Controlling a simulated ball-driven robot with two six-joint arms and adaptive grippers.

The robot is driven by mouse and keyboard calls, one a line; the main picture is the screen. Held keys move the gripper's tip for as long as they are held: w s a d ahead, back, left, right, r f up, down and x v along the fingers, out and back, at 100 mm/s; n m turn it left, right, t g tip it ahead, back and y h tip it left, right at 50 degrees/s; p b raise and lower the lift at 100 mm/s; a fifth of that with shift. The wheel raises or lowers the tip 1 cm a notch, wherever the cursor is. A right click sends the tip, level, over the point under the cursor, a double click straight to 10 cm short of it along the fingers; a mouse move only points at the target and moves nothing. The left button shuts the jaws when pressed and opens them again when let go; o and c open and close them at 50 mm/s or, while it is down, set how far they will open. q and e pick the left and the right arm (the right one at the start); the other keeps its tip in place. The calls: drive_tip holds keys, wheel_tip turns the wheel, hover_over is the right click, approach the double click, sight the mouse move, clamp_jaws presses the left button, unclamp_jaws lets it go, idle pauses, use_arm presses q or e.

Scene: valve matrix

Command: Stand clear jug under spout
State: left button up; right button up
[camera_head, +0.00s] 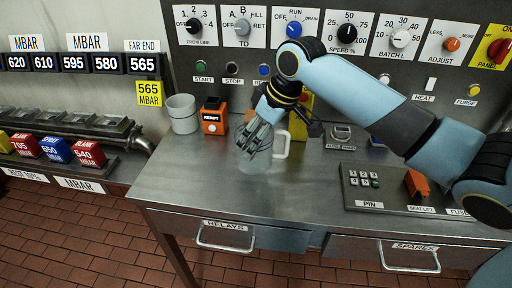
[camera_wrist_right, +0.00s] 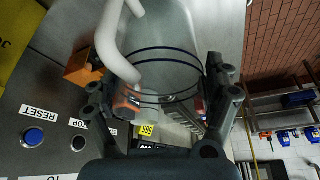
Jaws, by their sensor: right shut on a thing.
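The clear jug (camera_head: 259,163) is at the middle of the steel bench, with its pale handle (camera_head: 282,146) toward the right. My right gripper (camera_head: 255,142) is shut on the jug's body from above. I cannot tell whether its base touches the bench. In the right wrist view the jug (camera_wrist_right: 168,62) with dark rings lies between the fingers of the right gripper (camera_wrist_right: 160,88), its white handle (camera_wrist_right: 112,48) beside them. I cannot pick out the spout for sure; my right arm covers part of the panel behind. My left gripper is not in view.
A grey cup (camera_head: 182,115) and an orange box (camera_head: 214,117) stand at the back left of the bench (camera_head: 180,170). A keypad (camera_head: 363,180) and an orange rocker switch (camera_head: 417,185) sit at right. The knob panel (camera_head: 268,55) rises behind. The bench's front left is clear.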

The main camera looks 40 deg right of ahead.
drive_tip(key=shift+a+f, duration=0.2)
drive_tip(key=shift+f, duration=0.55)
wheel_tip(320, 180, down, 2)
drive_tip(key=shift+f+p, duration=0.2)
drive_tip(key=shift+p, duration=0.1)
drive_tip(key=shift+f, duration=0.2)
drive_tip(key=o, duration=1)
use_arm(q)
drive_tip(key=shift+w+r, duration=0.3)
use_arm(e)
drive_tip(key=shift+o, duration=0.2)
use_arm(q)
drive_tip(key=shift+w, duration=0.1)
